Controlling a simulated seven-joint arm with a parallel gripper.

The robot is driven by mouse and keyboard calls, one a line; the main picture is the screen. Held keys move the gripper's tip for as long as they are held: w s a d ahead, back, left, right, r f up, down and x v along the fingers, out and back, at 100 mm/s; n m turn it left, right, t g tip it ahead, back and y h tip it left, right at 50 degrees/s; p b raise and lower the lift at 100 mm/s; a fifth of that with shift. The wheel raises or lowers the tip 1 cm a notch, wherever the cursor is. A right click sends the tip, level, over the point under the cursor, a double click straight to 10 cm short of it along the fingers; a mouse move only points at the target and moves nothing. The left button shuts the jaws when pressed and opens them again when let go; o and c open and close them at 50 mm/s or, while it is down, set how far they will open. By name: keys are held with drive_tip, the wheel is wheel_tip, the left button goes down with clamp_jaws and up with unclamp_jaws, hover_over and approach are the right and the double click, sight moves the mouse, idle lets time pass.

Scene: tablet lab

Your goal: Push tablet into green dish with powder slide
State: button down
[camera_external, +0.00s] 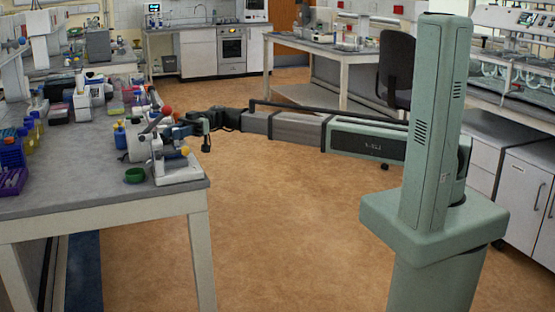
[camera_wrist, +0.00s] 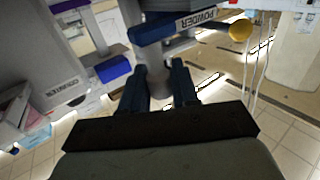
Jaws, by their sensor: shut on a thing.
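A white tablet press (camera_external: 172,166) with a red-knobbed lever and a yellow ball stands near the corner of the left bench. The green dish (camera_external: 134,175) sits on the bench just left of the press base. My gripper (camera_external: 206,143) is at the press's right, back side. In the wrist view, my gripper (camera_wrist: 160,78) has its two dark fingers around a greyish piece below the POWDER label, apparently the powder slide (camera_wrist: 158,76); its shape is mostly hidden. A yellow ball (camera_wrist: 240,30) is to its right. I cannot make out the tablet in either view.
The bench (camera_external: 105,203) holds bottles, racks and boxes behind and left of the press. A COUNTER-labelled grey unit (camera_wrist: 62,88) and a purple block (camera_wrist: 112,68) lie left of my fingers. The floor (camera_external: 285,215) between my base and the bench is clear.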

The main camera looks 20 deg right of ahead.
drive_tip(key=shift+a, duration=0.35)
drive_tip(key=c, duration=1)
unclamp_jaws()
drive_tip(key=shift+o, duration=0.2)
drive_tip(key=v, duration=1.3)
drive_tip(key=shift+w+d, duration=0.25)
drive_tip(key=shift+d, duration=0.1)
